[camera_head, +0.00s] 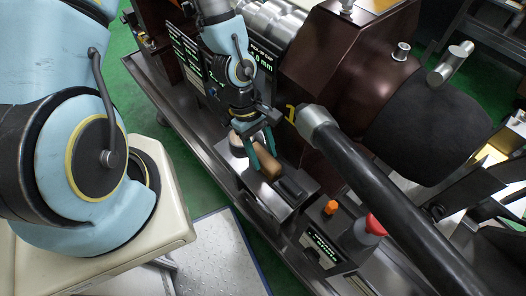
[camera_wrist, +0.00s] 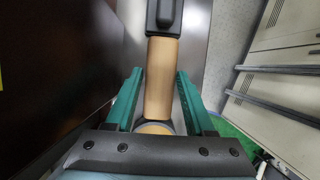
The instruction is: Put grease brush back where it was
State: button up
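The grease brush has a tan wooden handle (camera_head: 266,164) and a black end. It lies on a grey metal ledge (camera_head: 262,203), its black part toward the lower right. In the wrist view the handle (camera_wrist: 160,75) runs up the middle to the black part (camera_wrist: 164,20). My gripper (camera_head: 262,157) is over the handle, with one teal finger on each side. In the wrist view my gripper (camera_wrist: 160,78) looks open, with narrow gaps between fingers and handle. Part of the handle is hidden behind the fingers in the head view. A round tan and dark shape shows below the handle.
A dark brown machine housing (camera_head: 355,60) rises close beside my gripper. A thick black bar (camera_head: 385,190) with a metal collar slants across the right. An orange button (camera_head: 331,207) and a red knob (camera_head: 374,226) sit nearby. A light plate (camera_head: 220,254) lies below.

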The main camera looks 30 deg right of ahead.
jog(key=shift+o, duration=1.3)
jog(key=shift+r, duration=0.1)
jog(key=p+v, duration=0.1)
jog(key=v, duration=1.1)
jog(key=w+a+r+m+t, duration=0.1)
jog(key=w+a+r+t, duration=0.1)
jog(key=w+a+r, duration=0.2)
jog(key=w+a+r+m+t, duration=0.1)
jog(key=w+a+r, duration=0.4)
jog(key=a, duration=0.6)
jog(key=w+a+r+m+t, duration=0.2)
jog(key=w+a+r, duration=0.2)
jog(key=w+a, duration=0.2)
jog(key=shift+w+a+r+t+y, duration=0.35)
jog(key=shift+w+a+t+y, duration=0.05)
jog(key=shift+a, duration=0.25)
